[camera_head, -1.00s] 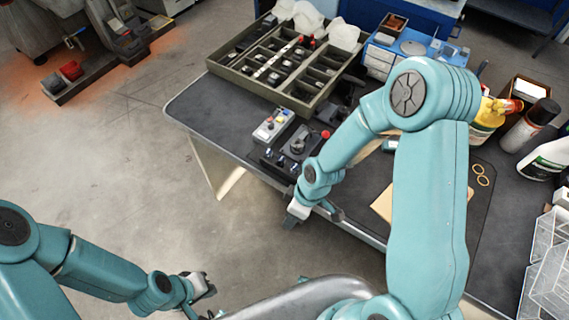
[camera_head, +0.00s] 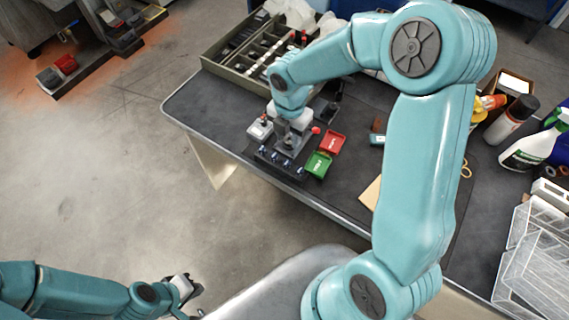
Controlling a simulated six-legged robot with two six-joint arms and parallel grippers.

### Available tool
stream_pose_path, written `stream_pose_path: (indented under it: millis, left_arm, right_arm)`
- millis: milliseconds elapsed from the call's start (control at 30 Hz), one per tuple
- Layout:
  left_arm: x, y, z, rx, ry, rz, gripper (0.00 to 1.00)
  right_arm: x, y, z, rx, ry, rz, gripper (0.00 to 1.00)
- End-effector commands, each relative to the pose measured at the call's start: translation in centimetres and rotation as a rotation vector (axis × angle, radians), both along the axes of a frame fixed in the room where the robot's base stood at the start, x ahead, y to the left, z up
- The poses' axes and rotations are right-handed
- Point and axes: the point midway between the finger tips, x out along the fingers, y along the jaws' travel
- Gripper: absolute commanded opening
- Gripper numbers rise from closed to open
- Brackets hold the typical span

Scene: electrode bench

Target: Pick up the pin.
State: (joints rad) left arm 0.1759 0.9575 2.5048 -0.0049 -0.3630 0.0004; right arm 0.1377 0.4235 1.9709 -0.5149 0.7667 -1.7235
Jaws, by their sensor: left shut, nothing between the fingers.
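I cannot single out the pin; a dark fixture (camera_head: 268,160) with several small upright parts stands near the front edge of the bench. My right gripper (camera_head: 289,147) points down over this fixture, and its fingers hide part of it. I cannot tell whether they are apart or hold anything. My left gripper (camera_head: 190,290) is shut and empty at the lower left, off the bench and over the floor.
A red tray (camera_head: 333,143) and a green tray (camera_head: 318,165) lie right of the fixture. A small grey control box (camera_head: 260,130) stands left of it. A compartment tray (camera_head: 222,62) is behind. Bottles (camera_head: 530,150) stand at the right.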

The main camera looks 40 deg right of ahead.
Motion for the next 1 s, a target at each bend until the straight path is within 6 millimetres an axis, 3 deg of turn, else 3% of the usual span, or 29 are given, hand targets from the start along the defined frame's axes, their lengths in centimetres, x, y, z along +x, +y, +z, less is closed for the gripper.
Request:
stream_pose_path:
  millis: [100,300,467,767,1000]
  left_arm:
    - [0.0,0.0,0.0,0.000,0.000,0.000,0.00]
    - [0.0,0.0,0.0,0.000,0.000,0.000,0.00]
    - [0.0,0.0,0.1,0.000,0.000,0.000,0.00]
    - [0.0,0.0,0.4,0.000,0.000,0.000,0.00]
    - [0.0,0.0,0.4,0.000,0.000,0.000,0.00]
  right_arm:
    - [-0.2,-0.1,-3.1,0.001,0.007,-0.003,0.35]
    - [-0.1,-0.1,-6.4,0.001,0.003,-0.003,0.35]
    - [0.0,0.0,-7.5,0.002,0.001,-0.001,0.35]
    - [0.2,0.3,-11.9,0.003,0.001,0.000,0.35]
    - [0.3,0.3,-12.3,0.002,-0.001,-0.001,0.35]
